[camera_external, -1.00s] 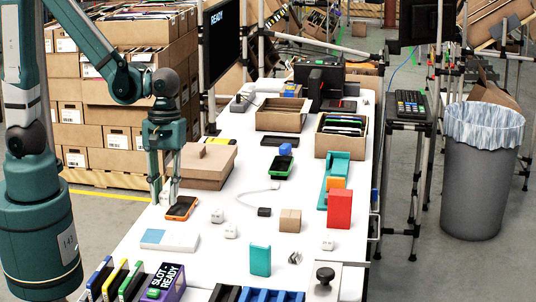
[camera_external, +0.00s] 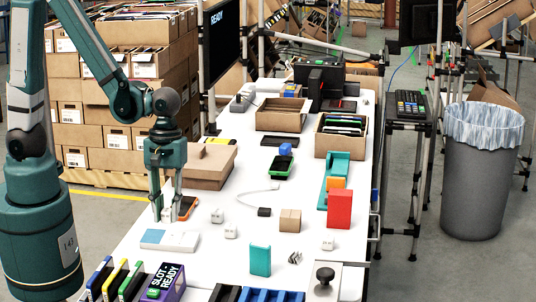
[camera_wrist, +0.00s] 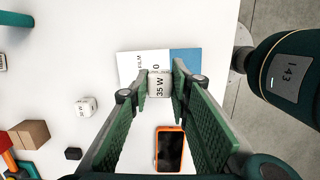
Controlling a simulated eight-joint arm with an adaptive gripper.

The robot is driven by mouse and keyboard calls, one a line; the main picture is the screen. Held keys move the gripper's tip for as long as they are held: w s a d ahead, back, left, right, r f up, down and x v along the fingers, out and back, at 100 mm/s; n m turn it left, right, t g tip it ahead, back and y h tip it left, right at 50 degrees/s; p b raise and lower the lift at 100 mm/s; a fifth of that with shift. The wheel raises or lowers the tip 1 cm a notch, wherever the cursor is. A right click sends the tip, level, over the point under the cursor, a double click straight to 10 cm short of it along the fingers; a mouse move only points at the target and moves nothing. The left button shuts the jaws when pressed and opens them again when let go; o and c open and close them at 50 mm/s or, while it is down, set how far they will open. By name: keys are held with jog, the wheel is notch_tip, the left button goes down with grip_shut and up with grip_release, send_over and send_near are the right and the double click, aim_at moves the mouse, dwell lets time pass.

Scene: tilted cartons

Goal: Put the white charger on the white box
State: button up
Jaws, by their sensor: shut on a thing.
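My gripper (camera_external: 167,214) is shut on a white charger (camera_wrist: 159,86) marked "35 W", held between the two green fingers in the wrist view. In the external view the charger is small and partly hidden by the fingers. The white box (camera_external: 181,242), flat with a blue end, lies on the table just in front of the gripper. In the wrist view the box (camera_wrist: 128,66) shows behind the charger, which overlaps its near edge in the picture. I cannot tell the height gap between them.
An orange-edged phone (camera_external: 186,208) lies right beside the gripper. More white cubes, one (camera_external: 217,215) and another (camera_external: 231,231), stand right of the box. A brown carton (camera_external: 203,168) is behind. Colored cases (camera_external: 118,279) stand at the front left.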

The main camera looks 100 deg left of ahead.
aim_at(169, 237)
jog(key=shift+f, duration=0.25)
jog(key=shift+f+b, duration=0.35)
jog(key=shift+f, duration=1.75)
jog(key=shift+f, duration=0.1)
jog(key=o, duration=0.9)
jog(key=shift+r, duration=0.2)
jog(key=shift+a+r+p, duration=0.3)
jog(key=shift+r, duration=1.65)
jog(key=shift+a+r+p, duration=0.3)
jog(key=shift+r+p, duration=0.05)
jog(key=shift+r, duration=1.6)
jog(key=shift+a+r+p, duration=0.3)
jog(key=shift+r, duration=1.65)
